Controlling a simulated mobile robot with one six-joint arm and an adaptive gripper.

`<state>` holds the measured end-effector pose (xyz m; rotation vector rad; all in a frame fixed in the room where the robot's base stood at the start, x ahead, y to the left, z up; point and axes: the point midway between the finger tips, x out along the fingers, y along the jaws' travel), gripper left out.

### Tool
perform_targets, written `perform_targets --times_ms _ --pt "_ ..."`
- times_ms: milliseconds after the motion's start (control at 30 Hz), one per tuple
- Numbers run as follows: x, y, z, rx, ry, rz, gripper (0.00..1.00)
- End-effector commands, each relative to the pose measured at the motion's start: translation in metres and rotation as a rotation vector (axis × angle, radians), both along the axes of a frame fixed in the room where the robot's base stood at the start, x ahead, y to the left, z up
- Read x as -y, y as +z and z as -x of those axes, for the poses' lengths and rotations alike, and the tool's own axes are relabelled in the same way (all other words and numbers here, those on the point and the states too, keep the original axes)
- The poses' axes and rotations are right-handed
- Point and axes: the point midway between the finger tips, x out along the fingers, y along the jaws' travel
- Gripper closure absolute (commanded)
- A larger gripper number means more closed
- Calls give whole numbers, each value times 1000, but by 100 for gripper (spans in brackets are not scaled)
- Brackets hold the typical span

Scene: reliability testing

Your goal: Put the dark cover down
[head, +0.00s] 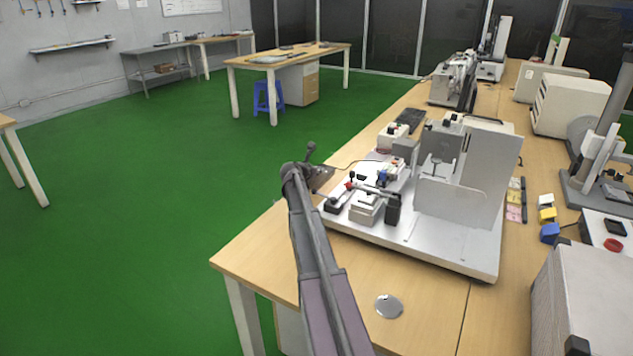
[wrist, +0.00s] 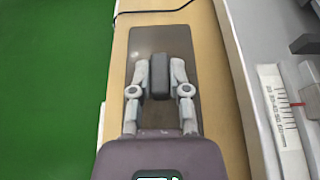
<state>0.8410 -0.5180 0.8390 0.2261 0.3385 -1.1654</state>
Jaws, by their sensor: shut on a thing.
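The dark cover is a flat, brownish, see-through plate (wrist: 150,40) with a dark upright block at its middle. My gripper (wrist: 161,72) is shut on this block, with one finger on each side. In the wrist view the plate lies under the fingers, over the light wood strip of the table. In the head view my gripper (head: 310,172) is at the left edge of the wooden table (head: 265,245), with the dark cover (head: 322,180) showing just beside it, partly hidden by my arm. I cannot tell whether the plate touches the table.
A white base plate (head: 455,250) with a test rig stands right of my gripper; its edge runs close beside the cover. A black cable (wrist: 155,10) crosses the wood beyond the plate. Green floor (wrist: 50,80) lies left of the table edge. A round metal disc (head: 389,306) sits on the bare front wood.

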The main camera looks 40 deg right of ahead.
Motion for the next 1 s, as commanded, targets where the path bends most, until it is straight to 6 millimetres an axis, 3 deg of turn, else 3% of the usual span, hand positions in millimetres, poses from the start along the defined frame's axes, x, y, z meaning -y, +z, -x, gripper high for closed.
perform_targets --times_ms 267,700,1000 --pt "0 -5 0 0 0 0 100" --pt "0 -37 0 0 0 0 100" --pt "1 -37 0 0 -1 0 100"
